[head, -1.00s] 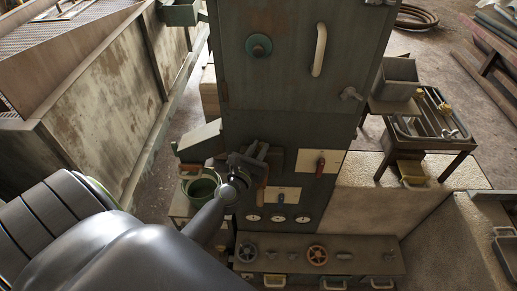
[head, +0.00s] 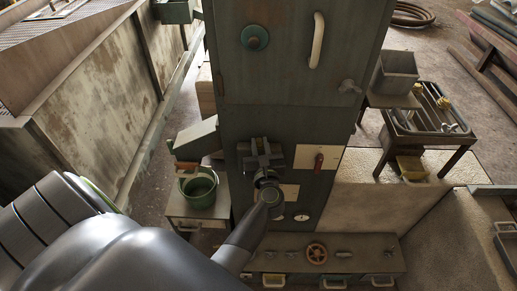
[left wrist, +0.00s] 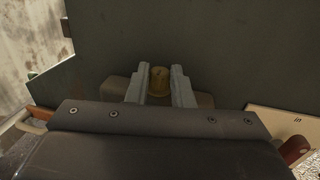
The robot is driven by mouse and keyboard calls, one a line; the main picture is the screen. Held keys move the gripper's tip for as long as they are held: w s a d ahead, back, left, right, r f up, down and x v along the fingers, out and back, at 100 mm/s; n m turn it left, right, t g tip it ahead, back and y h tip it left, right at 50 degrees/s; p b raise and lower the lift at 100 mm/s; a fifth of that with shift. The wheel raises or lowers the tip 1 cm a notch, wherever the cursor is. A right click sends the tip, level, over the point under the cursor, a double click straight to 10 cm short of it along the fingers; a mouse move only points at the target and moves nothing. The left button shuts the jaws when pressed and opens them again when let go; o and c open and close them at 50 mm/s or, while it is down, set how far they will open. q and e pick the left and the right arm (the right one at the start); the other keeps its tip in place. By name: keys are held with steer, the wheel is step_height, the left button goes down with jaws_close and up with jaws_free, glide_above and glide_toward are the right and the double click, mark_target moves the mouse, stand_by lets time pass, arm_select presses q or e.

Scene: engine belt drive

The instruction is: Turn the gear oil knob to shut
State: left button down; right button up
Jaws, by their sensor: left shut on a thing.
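A brass-coloured knob (left wrist: 160,79) stands between the two fingers of my left gripper (left wrist: 160,91) in the left wrist view. The fingers are shut on its sides. No label for this knob is readable. In the head view my left gripper (head: 260,150) is against the lower front of the dark green cabinet (head: 290,125), and it hides the knob there. My right gripper is in neither view.
A red handle (head: 319,160) on a pale plate is just right of my left gripper. A gauge (head: 302,217) is below. A brown handwheel (head: 317,253) is on the low ledge. A green bucket (head: 199,190) stands left of the cabinet.

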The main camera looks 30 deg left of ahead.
arm_select(q)
steer(key=shift+w+d+n+g+y+b, duration=0.1)
steer(key=shift+n+g+y+b, duration=0.4)
steer(key=shift+g+y, duration=0.2)
steer(key=c, duration=1.6)
jaws_free()
steer(key=shift+o, duration=0.2)
